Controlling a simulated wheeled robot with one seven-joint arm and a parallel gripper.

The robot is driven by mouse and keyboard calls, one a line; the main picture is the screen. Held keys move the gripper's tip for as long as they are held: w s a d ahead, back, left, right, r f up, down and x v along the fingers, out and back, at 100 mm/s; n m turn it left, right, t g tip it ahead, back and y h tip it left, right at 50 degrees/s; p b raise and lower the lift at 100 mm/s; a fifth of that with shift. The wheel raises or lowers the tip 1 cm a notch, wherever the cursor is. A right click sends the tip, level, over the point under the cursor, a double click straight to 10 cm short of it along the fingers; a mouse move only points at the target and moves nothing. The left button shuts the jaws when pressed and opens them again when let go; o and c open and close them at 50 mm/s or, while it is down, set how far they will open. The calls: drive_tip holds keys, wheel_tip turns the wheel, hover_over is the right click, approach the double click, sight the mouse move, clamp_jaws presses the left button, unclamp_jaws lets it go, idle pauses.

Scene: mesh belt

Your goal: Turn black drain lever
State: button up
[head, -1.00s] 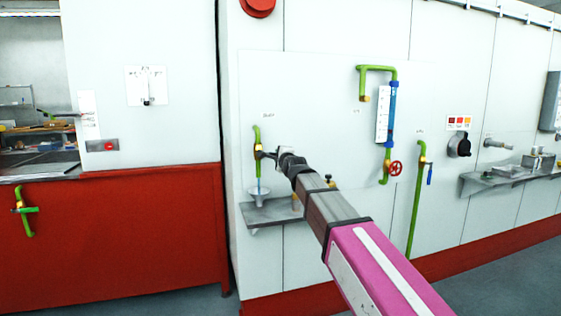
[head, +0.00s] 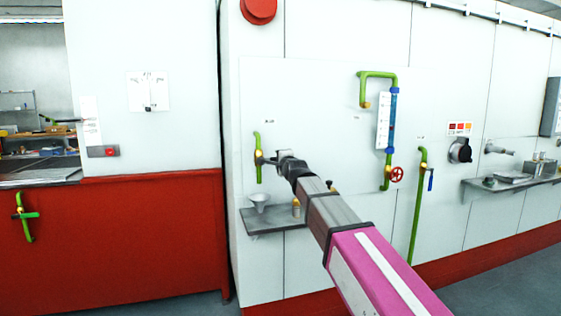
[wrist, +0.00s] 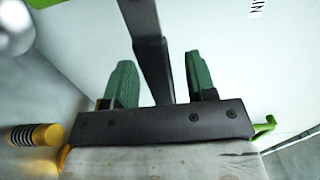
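The black drain lever (wrist: 148,45) is a dark flat bar in the wrist view, running down between the two green fingers of my gripper (wrist: 157,57). The fingers are apart, with a gap visible on at least the right side of the bar; contact on the left is hard to tell. In the head view, my gripper (head: 277,160) is at the brass valve (head: 258,159) on a short green pipe (head: 258,140). The lever is mostly hidden there by my gripper. A grey funnel (head: 259,199) stands below the pipe's outlet, with no stream visible between them.
A grey shelf (head: 275,221) under the valve bears the funnel and a small bottle (head: 296,209). To the right are a blue-and-green pipe with a red handwheel (head: 397,174) and a green pipe with a blue lever (head: 431,180). A red-based wall stands at left.

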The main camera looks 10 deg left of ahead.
drive_tip(key=v, duration=1)
drive_tip(key=shift+s+d, duration=0.2)
drive_tip(key=shift+s, duration=0.15)
drive_tip(key=shift+f, duration=0.1)
drive_tip(key=d+f+n+g+h, duration=0.2)
drive_tip(key=d+f, duration=0.5)
drive_tip(key=f, duration=0.3)
drive_tip(key=w+d+f+n+g+h, duration=0.1)
drive_tip(key=d+f+n+g+h, duration=0.15)
drive_tip(key=d+f, duration=0.6)
drive_tip(key=d+f+n+g+h, duration=0.15)
drive_tip(key=d+f, duration=0.35)
drive_tip(key=f, duration=0.6)
drive_tip(key=s+d+f+n+g+h, duration=0.1)
drive_tip(key=s+d+f+n+g, duration=0.1)
drive_tip(key=s+d+f+g, duration=0.2)
drive_tip(key=s+d+f+n+g+h, duration=0.2)
drive_tip(key=s+d+f+g, duration=0.3)
drive_tip(key=s+d+f, duration=0.6)
drive_tip(key=d+f+n, duration=0.1)
drive_tip(key=d+f, duration=0.3)
drive_tip(key=f, duration=0.2)
drive_tip(key=shift+s+d+n+h, duration=0.3)
drive_tip(key=shift+d, duration=0.1)
